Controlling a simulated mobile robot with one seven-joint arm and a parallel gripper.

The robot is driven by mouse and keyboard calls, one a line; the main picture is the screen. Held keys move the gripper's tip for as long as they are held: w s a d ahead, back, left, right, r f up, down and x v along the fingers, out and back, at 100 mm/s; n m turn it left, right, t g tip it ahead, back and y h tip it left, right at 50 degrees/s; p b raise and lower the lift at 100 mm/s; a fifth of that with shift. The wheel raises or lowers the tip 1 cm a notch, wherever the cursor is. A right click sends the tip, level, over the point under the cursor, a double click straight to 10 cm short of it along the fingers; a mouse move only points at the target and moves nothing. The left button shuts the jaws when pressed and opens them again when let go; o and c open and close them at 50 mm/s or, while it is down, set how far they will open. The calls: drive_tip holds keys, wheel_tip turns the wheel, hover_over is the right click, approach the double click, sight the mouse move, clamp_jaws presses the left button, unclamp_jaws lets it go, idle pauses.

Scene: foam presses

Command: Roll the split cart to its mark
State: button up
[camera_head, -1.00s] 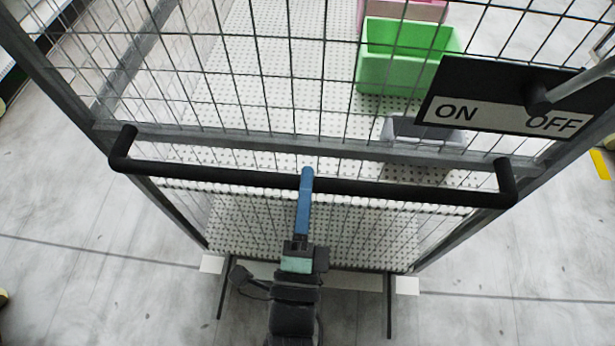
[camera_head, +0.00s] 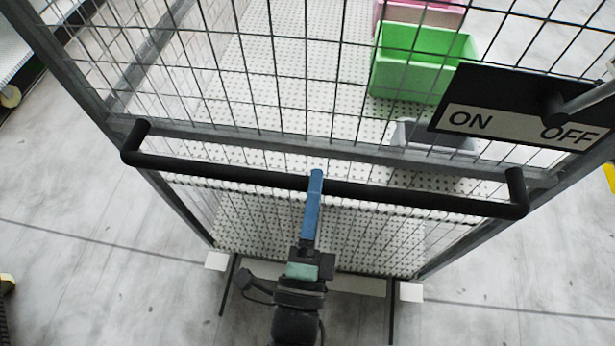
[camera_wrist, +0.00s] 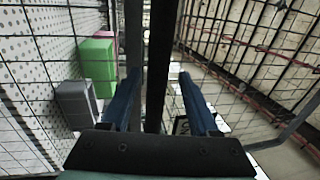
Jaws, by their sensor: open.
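The cart has a wire-mesh wall (camera_head: 265,75), a grey frame and a perforated white deck. Its black handle bar (camera_head: 420,198) runs across the near side. My gripper (camera_head: 315,176) is at the middle of this bar, its blue fingers reaching up to it. In the wrist view the bar (camera_wrist: 160,50) passes between the two spread fingers (camera_wrist: 158,76), with gaps beside it. An ON/OFF panel (camera_head: 500,90) with a dark knob and a grey lever sits at the right. I cannot make out which floor marking is the cart's mark.
A green bin (camera_head: 425,70), a pink bin (camera_head: 420,12) and a grey bin (camera_head: 435,135) are on the cart behind the mesh. Pale floor is open on both sides of the cart.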

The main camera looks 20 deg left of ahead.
drive_tip(key=b+v, duration=0.2)
drive_tip(key=v, duration=1)
drive_tip(key=shift+s, duration=0.2)
